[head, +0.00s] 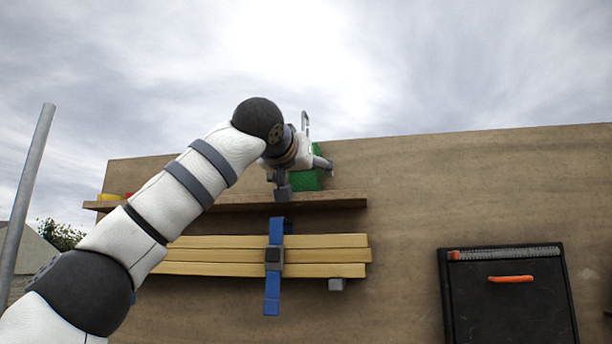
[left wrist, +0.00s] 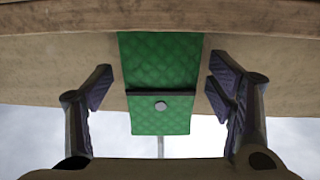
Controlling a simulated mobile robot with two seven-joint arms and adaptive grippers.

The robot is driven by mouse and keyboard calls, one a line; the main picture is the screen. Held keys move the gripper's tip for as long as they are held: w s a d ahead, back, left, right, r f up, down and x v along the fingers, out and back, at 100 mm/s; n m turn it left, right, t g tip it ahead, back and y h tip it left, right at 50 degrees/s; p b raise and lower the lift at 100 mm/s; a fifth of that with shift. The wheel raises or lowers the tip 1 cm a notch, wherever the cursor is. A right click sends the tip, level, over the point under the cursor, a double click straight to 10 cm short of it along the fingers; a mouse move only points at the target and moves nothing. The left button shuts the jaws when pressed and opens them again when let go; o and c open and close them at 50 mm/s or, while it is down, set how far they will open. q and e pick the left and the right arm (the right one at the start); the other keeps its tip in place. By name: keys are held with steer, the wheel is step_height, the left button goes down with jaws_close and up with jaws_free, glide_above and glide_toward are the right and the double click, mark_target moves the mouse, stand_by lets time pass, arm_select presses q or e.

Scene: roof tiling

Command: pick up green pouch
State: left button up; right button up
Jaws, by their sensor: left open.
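The green pouch (head: 308,179) stands on the wooden shelf (head: 235,202) against the board in the head view, partly hidden behind my left gripper (head: 305,172). In the left wrist view the green pouch (left wrist: 160,82) shows quilted green fabric, a dark strap across it and a round grey button. My left gripper (left wrist: 160,92) is open there, with one finger on each side of the pouch. Gaps show between both fingers and the pouch. My right gripper is in neither view.
Below the shelf, yellow wooden slats (head: 210,255) are bound by a blue strap (head: 272,290). A black case with an orange handle (head: 510,300) hangs at the right. Small yellow and red items (head: 110,197) sit at the shelf's left end. A grey pole (head: 25,190) stands far left.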

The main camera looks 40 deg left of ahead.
arm_select(q)
steer(key=shift+s+r, duration=0.1)
steer(key=shift+s, duration=0.1)
steer(key=c, duration=1.6)
